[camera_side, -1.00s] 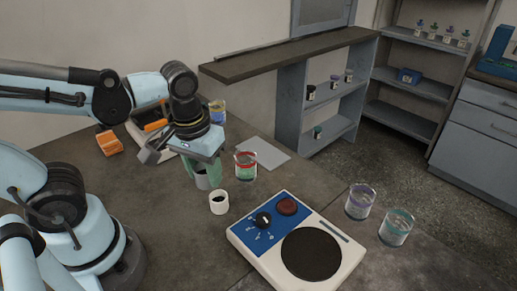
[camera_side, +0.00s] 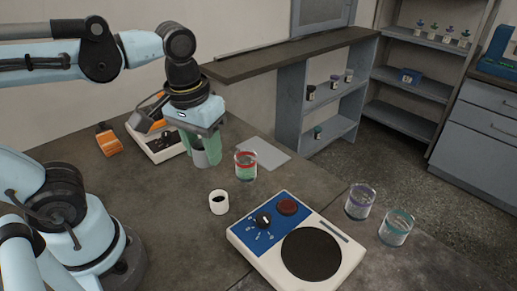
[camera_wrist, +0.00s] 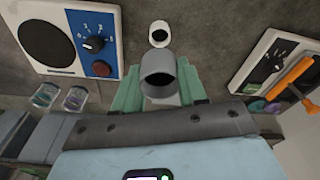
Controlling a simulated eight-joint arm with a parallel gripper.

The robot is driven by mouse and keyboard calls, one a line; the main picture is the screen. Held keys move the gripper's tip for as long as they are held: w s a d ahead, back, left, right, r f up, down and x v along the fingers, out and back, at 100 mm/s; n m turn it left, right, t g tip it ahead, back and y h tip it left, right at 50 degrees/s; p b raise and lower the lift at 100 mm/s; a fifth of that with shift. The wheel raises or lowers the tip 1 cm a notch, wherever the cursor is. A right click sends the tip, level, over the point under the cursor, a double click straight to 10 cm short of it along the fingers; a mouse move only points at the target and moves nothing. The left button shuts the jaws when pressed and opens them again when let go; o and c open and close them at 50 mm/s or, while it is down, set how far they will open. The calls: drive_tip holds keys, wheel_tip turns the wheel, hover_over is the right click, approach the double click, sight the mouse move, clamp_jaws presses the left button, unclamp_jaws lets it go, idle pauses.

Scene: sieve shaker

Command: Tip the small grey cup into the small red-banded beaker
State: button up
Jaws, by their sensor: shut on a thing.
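My gripper (camera_side: 206,152) is shut on the small grey cup (camera_side: 201,159), with a green finger on either side. The cup looks roughly upright and just left of the small red-banded beaker (camera_side: 245,167), apart from it. In the wrist view the grey cup (camera_wrist: 158,67) sits between the fingers with its open mouth towards the camera; its contents cannot be made out. The red-banded beaker stands on the table and I cannot make it out in the wrist view.
A white cup with dark contents (camera_side: 219,202) stands in front of the gripper. A white device with a dark round plate (camera_side: 292,245) is at the front. Purple-banded (camera_side: 360,201) and teal-banded (camera_side: 396,227) beakers stand at right. An orange block (camera_side: 108,142) and a balance-like device (camera_side: 155,146) are behind left.

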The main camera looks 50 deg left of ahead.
drive_tip(key=w+m, duration=0.1)
drive_tip(key=w+a+m, duration=0.2)
drive_tip(key=m, duration=0.1)
drive_tip(key=shift+w, duration=0.3)
drive_tip(key=w+a+f+m, duration=0.1)
drive_tip(key=w+m, duration=0.2)
drive_tip(key=m, duration=0.1)
drive_tip(key=w+a+f+m+y, duration=0.1)
drive_tip(key=w+a+m, duration=0.1)
drive_tip(key=m, duration=0.3)
drive_tip(key=w+a+f+m+y, duration=0.1)
drive_tip(key=w+a+m, duration=0.1)
drive_tip(key=w+m, duration=0.2)
drive_tip(key=shift+w+f+g, duration=0.25)
drive_tip(key=shift+w+g, duration=0.15)
drive_tip(key=shift+w, duration=0.15)
drive_tip(key=shift+y, duration=1.1)
drive_tip(key=shift+d+r+m+t+y, duration=0.15)
drive_tip(key=shift+r+y, duration=0.1)
drive_tip(key=shift+y, duration=1.55)
drive_tip(key=shift+d+r+m+t+y, duration=0.15)
drive_tip(key=shift+r+y, duration=0.1)
drive_tip(key=shift+y, duration=1.55)
drive_tip(key=shift+d+r+m+t+y, duration=0.15)
drive_tip(key=shift+r+y, duration=0.1)
drive_tip(key=shift+y, duration=1.55)
